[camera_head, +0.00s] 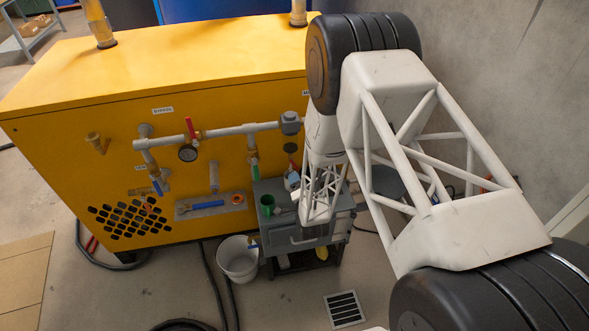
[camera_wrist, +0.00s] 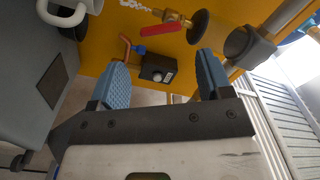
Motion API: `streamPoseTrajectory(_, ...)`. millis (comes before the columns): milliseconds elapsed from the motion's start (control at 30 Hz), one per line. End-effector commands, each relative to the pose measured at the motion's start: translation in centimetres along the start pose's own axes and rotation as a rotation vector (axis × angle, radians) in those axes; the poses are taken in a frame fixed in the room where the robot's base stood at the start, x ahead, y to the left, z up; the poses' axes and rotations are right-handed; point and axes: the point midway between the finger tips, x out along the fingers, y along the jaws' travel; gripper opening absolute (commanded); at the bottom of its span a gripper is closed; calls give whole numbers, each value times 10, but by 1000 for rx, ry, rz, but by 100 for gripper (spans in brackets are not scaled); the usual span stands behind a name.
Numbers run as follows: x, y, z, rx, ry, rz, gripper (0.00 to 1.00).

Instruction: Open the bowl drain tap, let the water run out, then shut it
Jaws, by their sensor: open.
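In the wrist view, my gripper (camera_wrist: 162,60) is open and empty, with its two blue pads apart. A brass valve (camera_wrist: 173,18) with a red lever (camera_wrist: 160,29) lies beyond the fingertips, near the yellow panel. A copper elbow pipe with a blue fitting (camera_wrist: 138,50) and a black box with a knob (camera_wrist: 158,70) show between the fingers, farther off. I cannot tell which fitting is the bowl drain tap. In the head view, pipework carries a red lever (camera_head: 190,128) and a blue-handled tap (camera_head: 157,186). The fingertips are hidden there.
A yellow cabinet (camera_head: 200,80) fills the back. Black hoses (camera_head: 212,285) and a floor drain (camera_head: 344,309) lie in front.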

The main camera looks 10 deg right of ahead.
Motion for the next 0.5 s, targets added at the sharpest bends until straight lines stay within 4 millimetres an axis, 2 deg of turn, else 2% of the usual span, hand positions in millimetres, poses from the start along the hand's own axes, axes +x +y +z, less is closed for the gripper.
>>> streamPoseTrajectory(267, 3, 0, 0, -1, -1, 1, 72)
streamPoseTrajectory(500, 20, 1, 0, -1, -1, 2, 72)
